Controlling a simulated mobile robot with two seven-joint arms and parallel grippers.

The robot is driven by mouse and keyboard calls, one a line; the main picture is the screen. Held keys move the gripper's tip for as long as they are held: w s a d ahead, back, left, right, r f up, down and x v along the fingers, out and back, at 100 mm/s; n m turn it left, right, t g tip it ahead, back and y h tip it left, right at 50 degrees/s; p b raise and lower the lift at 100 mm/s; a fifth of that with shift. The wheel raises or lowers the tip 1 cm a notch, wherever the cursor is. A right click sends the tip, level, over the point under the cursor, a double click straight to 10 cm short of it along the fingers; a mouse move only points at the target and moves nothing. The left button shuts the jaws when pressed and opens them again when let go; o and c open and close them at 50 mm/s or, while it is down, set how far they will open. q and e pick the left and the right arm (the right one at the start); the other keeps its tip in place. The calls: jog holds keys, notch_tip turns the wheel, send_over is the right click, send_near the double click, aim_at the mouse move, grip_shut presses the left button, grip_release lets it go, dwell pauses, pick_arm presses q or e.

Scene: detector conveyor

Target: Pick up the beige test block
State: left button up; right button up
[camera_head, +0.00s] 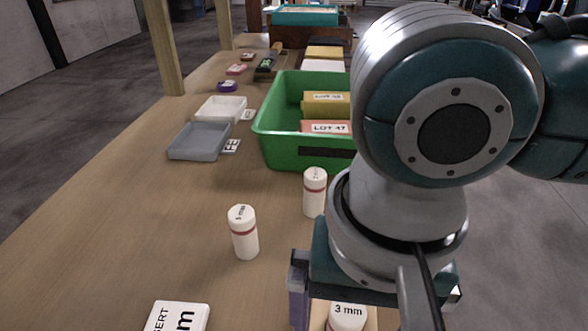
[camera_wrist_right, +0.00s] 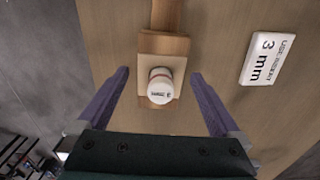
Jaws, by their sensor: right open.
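The beige test block (camera_wrist_right: 164,44) lies on the wooden table in the right wrist view, with a narrower brown piece running away from its far side. A white cylinder (camera_wrist_right: 160,86) marked 3 mm stands at its near part, over a pale beige face. This cylinder also shows at the bottom of the head view (camera_head: 345,318), where my right arm hides most of the block. My right gripper (camera_wrist_right: 160,76) is open, its purple fingers on either side of the block and cylinder with gaps on both sides. My left gripper is not in view.
Two white cylinders with red bands stand nearby, one (camera_head: 243,234) left and one (camera_head: 315,192) farther back. A white 3 mm label plate (camera_head: 180,317) lies at front left. A green bin (camera_head: 280,147), a grey tray (camera_head: 196,142) and a white tray (camera_head: 221,108) stand behind.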

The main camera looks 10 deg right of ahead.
notch_tip(320, 180, down, 6)
jog(key=shift+a+f+b, duration=0.15)
jog(key=shift+f+b, duration=0.1)
jog(key=shift+b, duration=0.4)
jog(key=c, duration=1.2)
jog(key=shift+c, duration=0.3)
jog(key=shift+r, duration=0.2)
